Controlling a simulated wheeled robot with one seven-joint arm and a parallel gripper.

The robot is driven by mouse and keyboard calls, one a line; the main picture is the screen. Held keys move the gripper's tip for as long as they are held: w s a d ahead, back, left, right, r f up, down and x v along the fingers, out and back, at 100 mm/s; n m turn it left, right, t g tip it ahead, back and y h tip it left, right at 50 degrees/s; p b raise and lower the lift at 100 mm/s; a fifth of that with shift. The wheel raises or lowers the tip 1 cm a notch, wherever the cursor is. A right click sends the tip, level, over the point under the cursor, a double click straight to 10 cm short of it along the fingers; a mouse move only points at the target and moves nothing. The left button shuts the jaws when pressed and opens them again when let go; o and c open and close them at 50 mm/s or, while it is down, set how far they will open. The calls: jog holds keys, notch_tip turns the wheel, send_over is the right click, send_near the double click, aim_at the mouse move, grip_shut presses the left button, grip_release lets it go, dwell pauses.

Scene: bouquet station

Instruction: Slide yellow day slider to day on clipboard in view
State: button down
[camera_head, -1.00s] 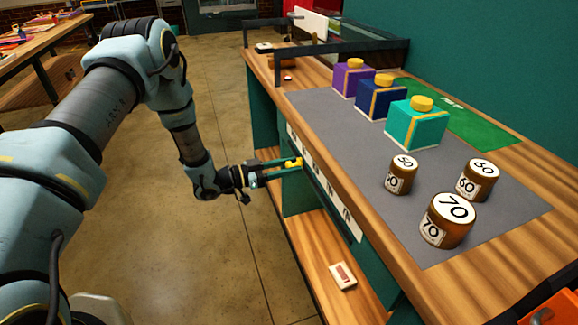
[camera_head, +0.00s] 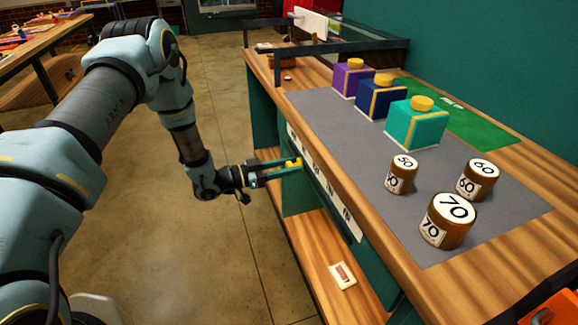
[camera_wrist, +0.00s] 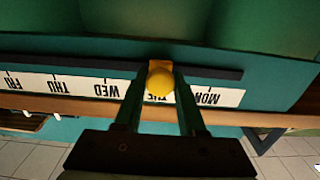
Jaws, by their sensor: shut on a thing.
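The yellow day slider (camera_wrist: 160,82) is a round knob on a dark rail along the front of the workbench. My gripper (camera_wrist: 158,100) is shut on it, one finger on each side. The white day strip (camera_wrist: 75,86) shows upside down in the wrist view, with FRI, THU, WED and MON readable. The knob stands in front of the label between WED and MON, mostly covering it. In the head view the slider (camera_head: 295,163) sits between the fingers of my gripper (camera_head: 290,166) at the bench's front edge. I cannot make out a clipboard with a readable day.
Purple (camera_head: 352,78), navy (camera_head: 381,97) and teal (camera_head: 417,123) boxes with yellow knobs stand on the grey mat (camera_head: 335,135). Several brown weights, including the 70 one (camera_head: 447,220), stand nearer. A small white-and-red item (camera_head: 342,276) lies on the lower shelf.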

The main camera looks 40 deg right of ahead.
jog(key=s+a, duration=0.2)
jog(key=s, duration=0.3)
jog(key=s+a+b, duration=0.1)
jog(key=s+a, duration=0.1)
jog(key=s, duration=0.3)
jog(key=s+a, duration=0.2)
jog(key=s, duration=0.3)
jog(key=shift+b, duration=0.4)
jog(key=c, duration=0.5)
grip_release()
jog(key=shift+d, duration=0.1)
jog(key=shift+b+v, duration=1.6)
jog(key=shift+v, duration=3.85)
